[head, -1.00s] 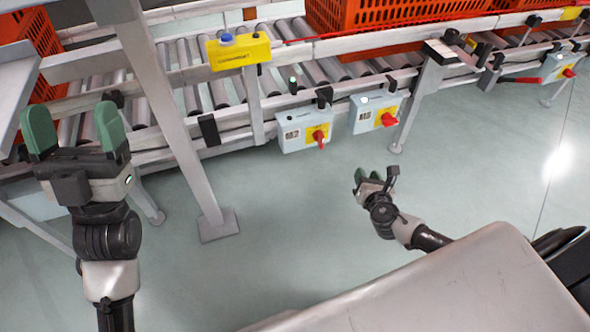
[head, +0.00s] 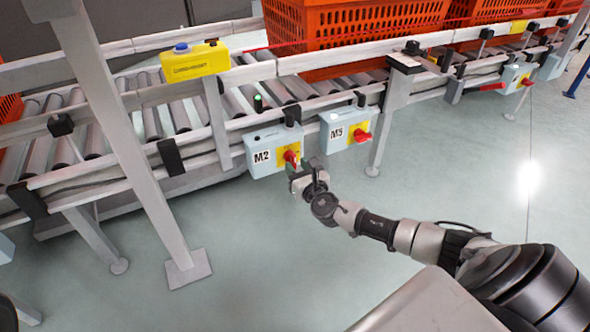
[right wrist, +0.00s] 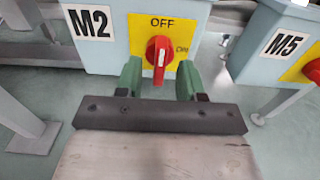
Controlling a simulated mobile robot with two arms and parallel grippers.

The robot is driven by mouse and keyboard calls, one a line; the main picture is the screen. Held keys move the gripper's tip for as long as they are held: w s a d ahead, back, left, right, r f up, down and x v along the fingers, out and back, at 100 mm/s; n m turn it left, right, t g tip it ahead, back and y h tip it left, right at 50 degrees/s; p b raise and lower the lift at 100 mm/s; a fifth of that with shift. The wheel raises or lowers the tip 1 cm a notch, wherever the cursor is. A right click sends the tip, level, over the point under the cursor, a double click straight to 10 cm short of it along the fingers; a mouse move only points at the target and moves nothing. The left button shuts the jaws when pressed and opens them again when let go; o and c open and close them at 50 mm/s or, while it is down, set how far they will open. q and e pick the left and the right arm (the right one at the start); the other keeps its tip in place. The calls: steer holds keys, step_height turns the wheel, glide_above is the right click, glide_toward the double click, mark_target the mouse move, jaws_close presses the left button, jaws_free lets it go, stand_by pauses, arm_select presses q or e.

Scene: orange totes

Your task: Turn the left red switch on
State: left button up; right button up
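The left red switch (head: 291,158) is on the yellow plate of the pale blue box M2 (head: 262,157), which hangs from the conveyor rail. In the right wrist view the switch (right wrist: 159,54) stands upright, with "OFF" above it and "ON" to its right. My right gripper (head: 298,169) is at the front of box M2. In the right wrist view its green fingers (right wrist: 160,75) are open, one on each side of the switch, with small gaps showing. Whether they touch it cannot be told. My left gripper is out of view.
Box M5 (head: 344,128), with its own red switch (head: 362,136), hangs close to the right. Orange totes (head: 350,25) stand on the rollers. A grey post (head: 135,145) stands left; the floor in front is clear.

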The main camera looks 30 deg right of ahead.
steer(key=shift+w+d, duration=0.1)
steer(key=shift+w, duration=0.65)
jaws_close()
